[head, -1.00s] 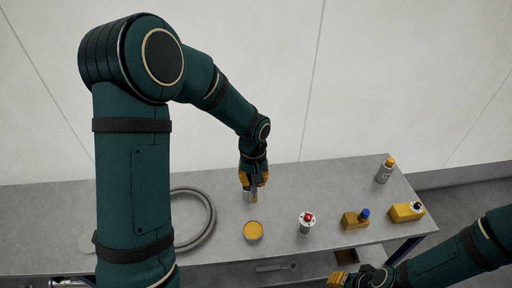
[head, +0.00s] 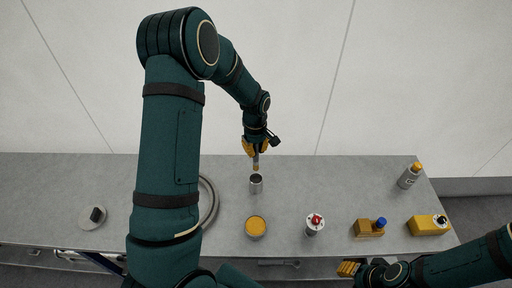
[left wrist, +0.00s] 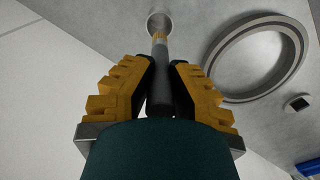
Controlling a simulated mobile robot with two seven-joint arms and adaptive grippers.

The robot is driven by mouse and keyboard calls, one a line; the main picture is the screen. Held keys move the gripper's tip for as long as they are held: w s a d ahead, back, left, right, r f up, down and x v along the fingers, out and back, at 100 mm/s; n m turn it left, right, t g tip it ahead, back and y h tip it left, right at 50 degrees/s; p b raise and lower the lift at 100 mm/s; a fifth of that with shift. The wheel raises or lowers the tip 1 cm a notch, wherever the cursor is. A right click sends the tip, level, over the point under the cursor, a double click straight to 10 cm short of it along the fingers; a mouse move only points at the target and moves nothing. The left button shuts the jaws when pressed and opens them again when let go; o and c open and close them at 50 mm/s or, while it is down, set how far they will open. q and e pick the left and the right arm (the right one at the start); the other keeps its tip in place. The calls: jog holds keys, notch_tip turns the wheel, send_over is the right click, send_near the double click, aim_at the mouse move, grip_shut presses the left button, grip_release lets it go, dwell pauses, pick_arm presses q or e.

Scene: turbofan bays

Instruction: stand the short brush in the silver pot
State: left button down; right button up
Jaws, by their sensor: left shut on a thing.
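My left gripper (head: 256,148) is shut on the short brush (head: 256,162), a grey handle with a tan end pointing down. The silver pot (head: 256,186) is a small open metal cup standing on the bench, just below the brush in the head view. In the left wrist view the brush (left wrist: 160,75) runs between the fingers, and its tan end overlaps the near rim of the pot (left wrist: 160,18). The end looks to be above the pot; I cannot tell its exact height. My right gripper (head: 348,268) is at the bench's front edge, its jaws unclear.
On the grey bench (head: 310,185) stand a yellow-topped tin (head: 255,227), a red-knobbed can (head: 314,225), a blue-knobbed tan block (head: 368,229), a yellow block (head: 428,225) and an orange-capped bottle (head: 409,176). A grey ring (head: 211,205) lies left of the pot, partly behind my arm.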

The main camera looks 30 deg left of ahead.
aim_at(256, 167)
pick_arm(q)
jog(key=shift+f+b, duration=2.65)
jog(key=shift+f, duration=1.4)
jog(key=shift+f+b, duration=0.55)
jog(key=shift+f, duration=0.5)
jog(key=c, duration=1)
grip_release()
notch_tip(256, 167, up, 12)
jog(key=shift+a+r, duration=0.1)
